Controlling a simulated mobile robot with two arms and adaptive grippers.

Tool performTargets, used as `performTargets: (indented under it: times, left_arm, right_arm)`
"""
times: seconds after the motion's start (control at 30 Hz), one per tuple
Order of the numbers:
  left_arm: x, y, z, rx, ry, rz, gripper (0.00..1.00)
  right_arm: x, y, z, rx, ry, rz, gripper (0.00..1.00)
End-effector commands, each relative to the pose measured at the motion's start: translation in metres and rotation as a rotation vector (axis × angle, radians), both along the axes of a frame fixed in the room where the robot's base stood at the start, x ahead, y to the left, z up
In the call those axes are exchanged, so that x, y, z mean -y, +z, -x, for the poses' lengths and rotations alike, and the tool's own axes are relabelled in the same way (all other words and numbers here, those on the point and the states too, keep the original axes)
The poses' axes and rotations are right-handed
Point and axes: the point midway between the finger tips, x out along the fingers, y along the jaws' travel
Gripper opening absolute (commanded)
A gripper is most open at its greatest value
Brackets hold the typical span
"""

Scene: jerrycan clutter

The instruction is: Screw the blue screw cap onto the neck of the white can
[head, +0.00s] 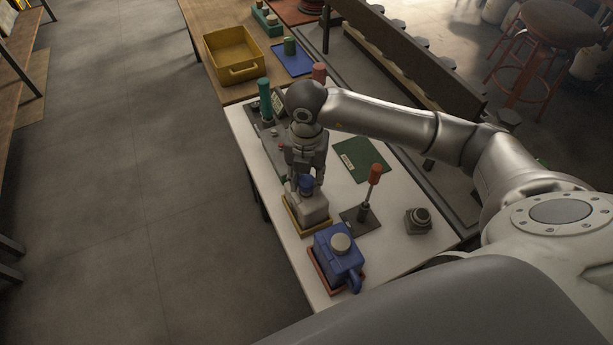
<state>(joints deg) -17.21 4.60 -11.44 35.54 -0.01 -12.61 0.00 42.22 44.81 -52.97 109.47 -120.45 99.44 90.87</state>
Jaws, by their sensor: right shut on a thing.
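The white can (310,211) stands upright in a yellow tray (293,223) on the white table. The blue screw cap (306,184) is at the top of the can, over its neck. My right gripper (306,182) points down from above and is shut on the blue cap. The neck is hidden under the cap and fingers, so I cannot tell how far the cap is seated. My left gripper is not in view.
A blue can (335,261) with a pale cap stands in a red tray (318,272) in front. A green mat (361,160) lies behind. A yellow crate (233,54) sits farther back.

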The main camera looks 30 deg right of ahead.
Motion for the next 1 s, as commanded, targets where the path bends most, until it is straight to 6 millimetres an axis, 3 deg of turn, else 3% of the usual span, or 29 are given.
performTargets:
  times: [1.0]
  left_arm:
    - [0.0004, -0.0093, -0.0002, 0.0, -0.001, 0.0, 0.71]
  right_arm:
    - [-0.0001, -0.008, -0.0001, 0.0, 0.0, 0.0, 0.2]
